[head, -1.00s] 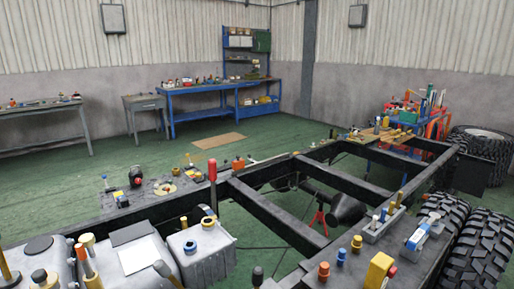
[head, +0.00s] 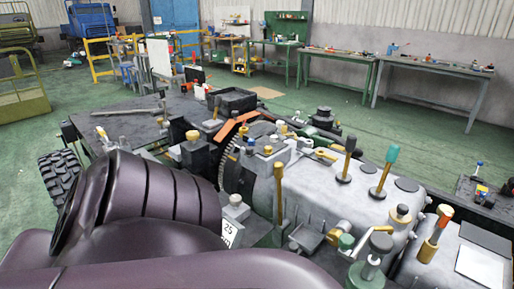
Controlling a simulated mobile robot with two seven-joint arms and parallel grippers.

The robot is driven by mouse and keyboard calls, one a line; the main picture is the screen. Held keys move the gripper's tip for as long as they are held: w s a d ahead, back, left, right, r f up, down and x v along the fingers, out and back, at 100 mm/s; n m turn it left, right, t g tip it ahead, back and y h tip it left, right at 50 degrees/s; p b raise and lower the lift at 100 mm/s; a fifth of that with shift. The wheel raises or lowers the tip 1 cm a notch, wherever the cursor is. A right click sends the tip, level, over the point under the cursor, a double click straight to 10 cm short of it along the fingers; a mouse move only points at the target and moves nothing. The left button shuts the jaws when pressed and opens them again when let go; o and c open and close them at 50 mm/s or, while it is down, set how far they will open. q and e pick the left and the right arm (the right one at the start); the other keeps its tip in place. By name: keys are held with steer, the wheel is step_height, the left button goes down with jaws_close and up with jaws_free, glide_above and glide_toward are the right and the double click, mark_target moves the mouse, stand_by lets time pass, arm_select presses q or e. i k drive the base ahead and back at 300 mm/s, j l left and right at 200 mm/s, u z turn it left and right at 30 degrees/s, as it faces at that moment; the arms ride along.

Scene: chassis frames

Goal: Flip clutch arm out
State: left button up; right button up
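A grey gearbox housing (head: 315,200) with a toothed ring (head: 229,150) at its left end lies across the middle of the head view. Several levers and knobs stand on and around it. These include a tall brass-coloured lever (head: 279,195), a black-knobbed lever (head: 349,152), a green-knobbed lever (head: 391,155) and a low yellow lever (head: 322,154). I cannot tell which part is the clutch arm. My dark purple arm links fill the lower left and hide part of the chassis. Neither gripper shows.
A dark flat table (head: 115,125) and a black tray (head: 235,101) lie behind, at left. A tyre (head: 62,178) is at far left. Green workbenches (head: 340,68) line the back wall. Green floor between is open.

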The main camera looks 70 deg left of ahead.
mark_target(278, 166)
steer(key=k+l+u, duration=0.1)
steer(key=u, duration=1.9)
